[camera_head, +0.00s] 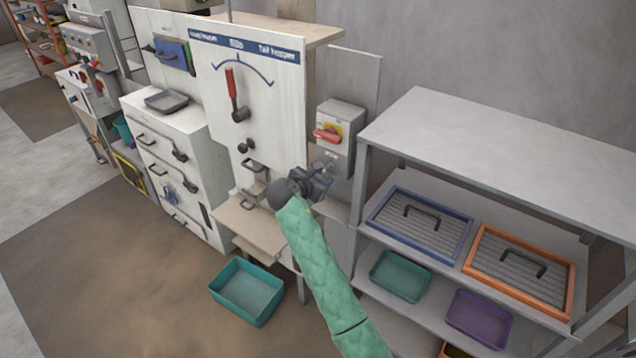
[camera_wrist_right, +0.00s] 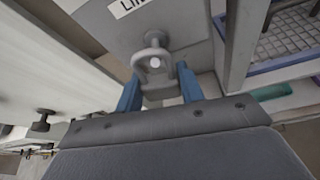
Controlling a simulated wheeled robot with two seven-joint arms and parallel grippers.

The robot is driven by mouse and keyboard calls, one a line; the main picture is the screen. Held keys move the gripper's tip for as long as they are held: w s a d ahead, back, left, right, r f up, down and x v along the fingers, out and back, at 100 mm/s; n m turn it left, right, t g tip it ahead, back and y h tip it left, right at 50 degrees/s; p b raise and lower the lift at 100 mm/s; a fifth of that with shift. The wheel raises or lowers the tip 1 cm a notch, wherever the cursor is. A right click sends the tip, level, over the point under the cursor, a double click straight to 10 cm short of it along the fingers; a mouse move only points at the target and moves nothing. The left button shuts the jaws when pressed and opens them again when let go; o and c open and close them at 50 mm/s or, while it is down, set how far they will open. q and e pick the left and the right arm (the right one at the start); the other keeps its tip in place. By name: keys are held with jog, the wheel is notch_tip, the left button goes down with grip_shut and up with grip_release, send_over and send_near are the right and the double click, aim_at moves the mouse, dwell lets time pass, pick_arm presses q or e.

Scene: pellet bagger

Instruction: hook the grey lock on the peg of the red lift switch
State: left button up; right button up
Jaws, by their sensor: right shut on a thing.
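The red lift switch (camera_head: 328,134) is a red handle on a yellow plate, on a grey box on the wall panel. My right gripper (camera_head: 322,180) is just below that box in the head view. In the right wrist view its blue fingers (camera_wrist_right: 160,90) are shut on the grey lock (camera_wrist_right: 153,82), whose rounded shackle points up toward a grey face with a partly cut-off label. A small pale round spot shows inside the shackle; I cannot tell if it is the peg or whether they touch. The lock is too small to make out in the head view. My left gripper is not in view.
A white panel with a red lever (camera_head: 233,92) stands left of the switch. A grey shelf unit (camera_head: 500,130) with a blue-rimmed tray (camera_head: 459,237) and an orange-rimmed tray (camera_head: 570,290) is close on the right. A teal bin (camera_head: 246,305) stands on the floor.

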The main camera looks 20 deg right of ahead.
jog(key=shift+w+d+f, duration=0.15)
jog(key=shift+w+d+r, duration=0.1)
jog(key=shift+d+r, duration=0.05)
jog(key=shift+r, duration=0.05)
jog(key=shift+w+d+f+p, duration=0.2)
jog(key=shift+p, duration=0.25)
jog(key=shift+d+f, duration=0.1)
jog(key=shift+d, duration=0.15)
jog(key=o, duration=1)
jog(key=shift+o, duration=0.3)
jog(key=shift+s+d, duration=0.1)
